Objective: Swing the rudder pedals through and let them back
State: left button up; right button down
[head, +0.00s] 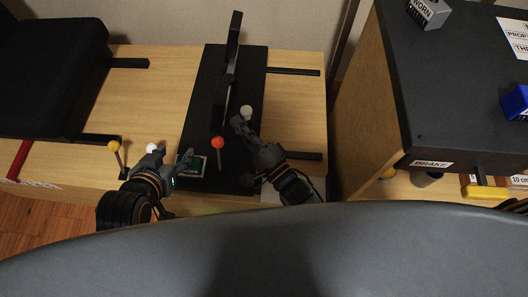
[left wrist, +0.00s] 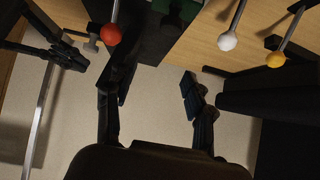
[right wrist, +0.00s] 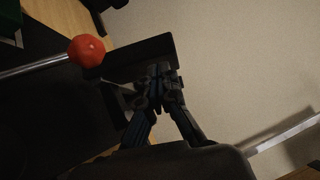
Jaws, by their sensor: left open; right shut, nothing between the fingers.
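Two upright black plates, which look like the rudder pedals, stand on a dark base (head: 195,110). The far pedal (head: 234,35) is tall and narrow from above; the near pedal (head: 221,105) is closer to me. My right gripper (head: 239,121) is shut and empty, its tips close beside the near pedal's right side. In the right wrist view the shut fingertips (right wrist: 158,76) overlap a black plate (right wrist: 135,56); contact is unclear. My left gripper (head: 174,155) is open and empty, left of the base; its spread fingers also show in the left wrist view (left wrist: 150,95).
A red-knobbed lever (head: 218,143) stands between the grippers. White (head: 152,148) and yellow (head: 114,146) knobs are near my left gripper. Another pale knob (head: 246,111) is by my right fingertips. A black seat (head: 50,65) is left; a dark-topped cabinet (head: 450,90) is right.

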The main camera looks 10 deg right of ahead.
pick_arm(q)
jog(key=s+a+f+g+p, duration=0.1)
jog(key=s+a+f+g, duration=0.2)
jog(key=s, duration=0.3)
jog(key=shift+f+g+y, duration=0.2)
jog(key=shift+g+y, duration=0.1)
jog(key=shift+y, duration=0.1)
pick_arm(e)
jog(key=s+a+v, duration=0.1)
jog(key=v, duration=0.7)
jog(key=shift+s+a, duration=0.25)
jog(key=shift+f, duration=0.1)
